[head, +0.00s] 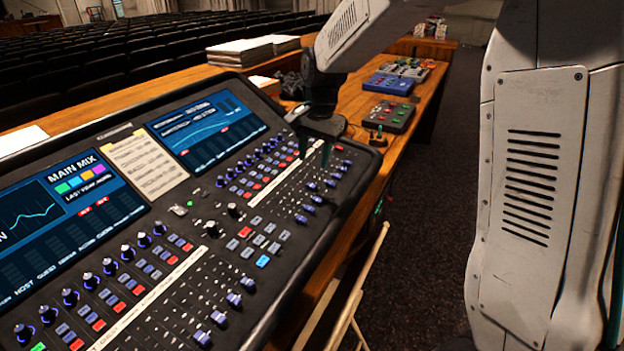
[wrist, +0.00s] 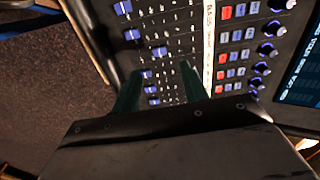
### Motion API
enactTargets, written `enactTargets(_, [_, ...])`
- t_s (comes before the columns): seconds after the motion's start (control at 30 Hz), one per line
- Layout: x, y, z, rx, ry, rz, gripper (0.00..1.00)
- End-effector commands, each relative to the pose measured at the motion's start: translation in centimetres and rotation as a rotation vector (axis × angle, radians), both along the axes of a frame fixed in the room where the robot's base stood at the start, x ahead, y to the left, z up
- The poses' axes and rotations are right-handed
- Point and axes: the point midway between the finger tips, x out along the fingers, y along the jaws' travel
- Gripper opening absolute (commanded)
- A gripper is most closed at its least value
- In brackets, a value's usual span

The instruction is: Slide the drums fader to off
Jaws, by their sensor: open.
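The mixing desk (head: 252,333) fills the left and middle of the head view. Its right-hand bank has several blue fader caps (head: 308,208) in slots, and they also show in the wrist view (wrist: 132,34). One cap (wrist: 160,52) sits further along its slot than its neighbours. I cannot tell which fader is the drums one; a white label strip (wrist: 208,45) is only partly readable. My gripper (head: 315,154) is open above this bank, with its dark green fingers pointing down. In the wrist view my gripper (wrist: 160,82) has caps between and near its fingertips; contact is unclear.
Blue knobs (head: 265,148) and coloured buttons crowd the desk beside the faders. Two lit screens (head: 207,128) stand at the back. Effects boxes (head: 389,84) sit on the wooden table (head: 350,97) beyond. A folding chair (head: 350,300) stands at the front edge; carpet is clear to the right.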

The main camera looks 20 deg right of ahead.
Motion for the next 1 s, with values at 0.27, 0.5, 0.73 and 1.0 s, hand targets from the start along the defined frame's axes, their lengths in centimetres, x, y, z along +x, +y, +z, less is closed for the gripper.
enactTargets(0.27, [0.1, 0.1, -3.3, 0.001, 0.006, -0.021, 0.44])
enactTargets(0.5, [0.4, 0.4, -6.7, 0.0, 0.006, -0.018, 0.44])
enactTargets(0.73, [0.5, 0.5, -7.8, 0.001, 0.003, -0.018, 0.44])
enactTargets(1.0, [0.5, 0.5, -7.8, 0.001, 0.003, -0.017, 0.21])
